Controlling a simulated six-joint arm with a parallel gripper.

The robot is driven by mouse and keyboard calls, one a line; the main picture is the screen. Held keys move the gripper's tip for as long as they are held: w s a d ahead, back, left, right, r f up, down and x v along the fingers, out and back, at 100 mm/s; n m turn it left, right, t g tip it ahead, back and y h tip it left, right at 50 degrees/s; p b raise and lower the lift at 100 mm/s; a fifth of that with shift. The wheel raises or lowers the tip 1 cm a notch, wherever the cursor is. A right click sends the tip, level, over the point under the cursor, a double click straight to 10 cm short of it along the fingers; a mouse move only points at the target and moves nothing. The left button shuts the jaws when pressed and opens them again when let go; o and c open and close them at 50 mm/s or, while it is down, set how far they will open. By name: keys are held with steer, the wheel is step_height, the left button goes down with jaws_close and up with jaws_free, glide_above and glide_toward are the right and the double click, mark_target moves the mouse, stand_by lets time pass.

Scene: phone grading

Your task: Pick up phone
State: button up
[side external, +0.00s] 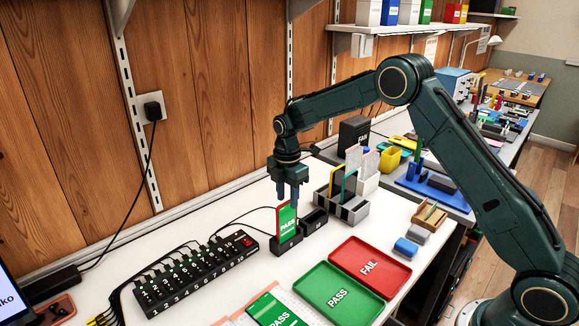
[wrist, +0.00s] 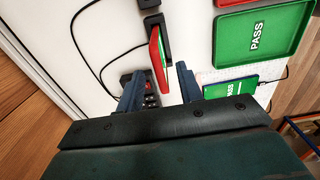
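A red-cased phone (side external: 286,222) with a green PASS screen stands upright in a small black dock (side external: 286,245) on the white table. It also shows in the wrist view (wrist: 159,58), nearly edge-on. My gripper (side external: 288,194) points down at the phone's upper end. In the wrist view my gripper (wrist: 159,80) is open, with one finger on each side of the phone's upper end and visible gaps between. Another phone (side external: 272,311) with a green PASS screen lies flat near the front; it also shows in the wrist view (wrist: 230,89).
A green PASS tray (side external: 309,309) and a red FAIL tray (side external: 399,272) lie to the right. A black numbered hub (side external: 196,272) with cables sits left of the dock. An empty black dock (side external: 314,220) and a grey slotted holder (side external: 349,211) stand close behind right.

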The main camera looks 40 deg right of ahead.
mark_target(287, 224)
steer(key=shift+a+f, duration=0.15)
steer(key=shift+f, duration=2.25)
steer(key=shift+c, duration=0.3)
jaws_close()
